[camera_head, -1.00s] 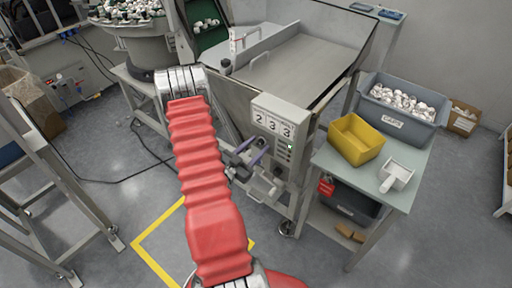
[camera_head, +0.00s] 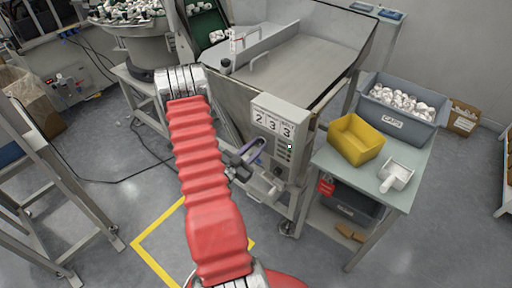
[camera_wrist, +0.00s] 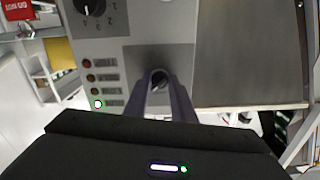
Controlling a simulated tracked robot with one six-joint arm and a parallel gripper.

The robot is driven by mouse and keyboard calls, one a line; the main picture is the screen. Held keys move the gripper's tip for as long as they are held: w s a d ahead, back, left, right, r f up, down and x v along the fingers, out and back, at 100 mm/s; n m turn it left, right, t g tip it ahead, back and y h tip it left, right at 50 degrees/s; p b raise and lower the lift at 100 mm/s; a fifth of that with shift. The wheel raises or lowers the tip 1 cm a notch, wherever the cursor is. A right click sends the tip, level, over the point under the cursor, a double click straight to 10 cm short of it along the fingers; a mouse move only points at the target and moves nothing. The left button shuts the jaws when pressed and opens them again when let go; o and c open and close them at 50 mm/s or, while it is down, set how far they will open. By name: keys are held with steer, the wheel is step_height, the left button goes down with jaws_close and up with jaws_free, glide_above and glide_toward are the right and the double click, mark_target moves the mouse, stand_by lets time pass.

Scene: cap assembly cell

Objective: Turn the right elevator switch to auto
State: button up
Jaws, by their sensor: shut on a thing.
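My gripper (camera_wrist: 162,88) faces a grey control panel (camera_wrist: 185,22) in the wrist view. Its two purple-grey fingers are close together around a small dark switch knob (camera_wrist: 158,76) on a darker square plate. The fingers hide much of the knob, and no label or position mark on it is readable. In the head view my gripper (camera_head: 251,156) is at the side of the control box (camera_head: 279,120), below the white panel with the digits 2, 3, 3. The switch itself is hidden there.
A numbered black dial (camera_wrist: 93,4) and a column of indicator lamps (camera_wrist: 87,64) sit beside the knob; the lowest lamp is lit. A metal hopper (camera_head: 300,70) rises behind. The side table (camera_head: 408,190) carries a yellow bin (camera_head: 357,139) and a grey caps bin (camera_head: 403,108).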

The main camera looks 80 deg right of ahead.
steer(key=shift+n, duration=4.4)
steer(key=o, duration=1.1)
steer(key=shift+c, duration=0.2)
